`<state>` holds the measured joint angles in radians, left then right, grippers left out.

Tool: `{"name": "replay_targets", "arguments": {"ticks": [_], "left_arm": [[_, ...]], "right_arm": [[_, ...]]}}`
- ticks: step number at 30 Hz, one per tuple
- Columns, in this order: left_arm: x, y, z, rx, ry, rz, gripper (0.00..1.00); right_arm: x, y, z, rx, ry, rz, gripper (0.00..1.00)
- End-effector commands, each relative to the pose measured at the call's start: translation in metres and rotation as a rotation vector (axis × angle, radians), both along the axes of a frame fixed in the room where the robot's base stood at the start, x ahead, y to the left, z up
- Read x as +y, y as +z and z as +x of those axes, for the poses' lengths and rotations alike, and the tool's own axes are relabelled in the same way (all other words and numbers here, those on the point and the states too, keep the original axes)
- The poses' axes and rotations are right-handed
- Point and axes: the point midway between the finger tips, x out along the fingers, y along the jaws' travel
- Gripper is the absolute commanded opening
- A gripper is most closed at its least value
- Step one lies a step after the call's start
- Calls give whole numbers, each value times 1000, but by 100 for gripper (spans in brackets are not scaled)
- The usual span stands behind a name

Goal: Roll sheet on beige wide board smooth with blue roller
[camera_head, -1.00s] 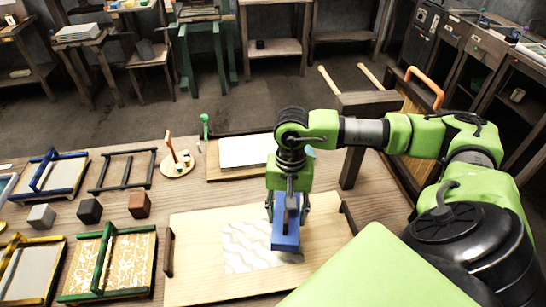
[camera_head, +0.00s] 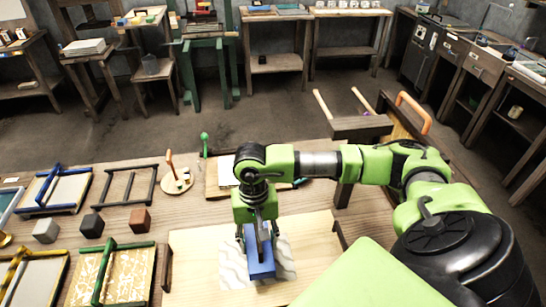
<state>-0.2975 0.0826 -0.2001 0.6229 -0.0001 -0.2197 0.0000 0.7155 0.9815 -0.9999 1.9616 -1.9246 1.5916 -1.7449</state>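The beige wide board (camera_head: 196,287) lies flat at the front middle of the table, with dark handles at its left and right ends. A pale sheet with wavy marks (camera_head: 232,268) lies on it. The blue roller (camera_head: 260,264) is over the middle of the sheet, on or just above it; contact is hard to tell. My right gripper (camera_head: 258,232) comes down from above and is shut on the roller's upper part. The roller and gripper hide the middle of the sheet. My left gripper is not in view.
Left of the board stand moulds with blue, green and yellow bars (camera_head: 112,275) and several small cubes (camera_head: 91,225). The board's right part is clear.

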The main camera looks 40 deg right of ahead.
Motion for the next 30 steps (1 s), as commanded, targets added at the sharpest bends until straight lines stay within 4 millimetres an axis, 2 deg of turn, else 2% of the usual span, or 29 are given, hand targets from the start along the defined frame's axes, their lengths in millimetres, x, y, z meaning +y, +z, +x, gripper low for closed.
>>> {"name": "replay_targets", "arguments": {"ticks": [20, 21, 22, 30], "left_arm": [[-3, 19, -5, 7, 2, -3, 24], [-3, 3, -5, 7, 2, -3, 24], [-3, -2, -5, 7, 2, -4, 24], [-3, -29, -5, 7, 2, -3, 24]], "right_arm": [[83, 2, 50, -2, 1, 3, 16], [80, -13, 49, -1, -1, 0, 16], [79, -17, 49, -2, -1, 0, 16], [79, -41, 49, -2, -1, 0, 16]]}}
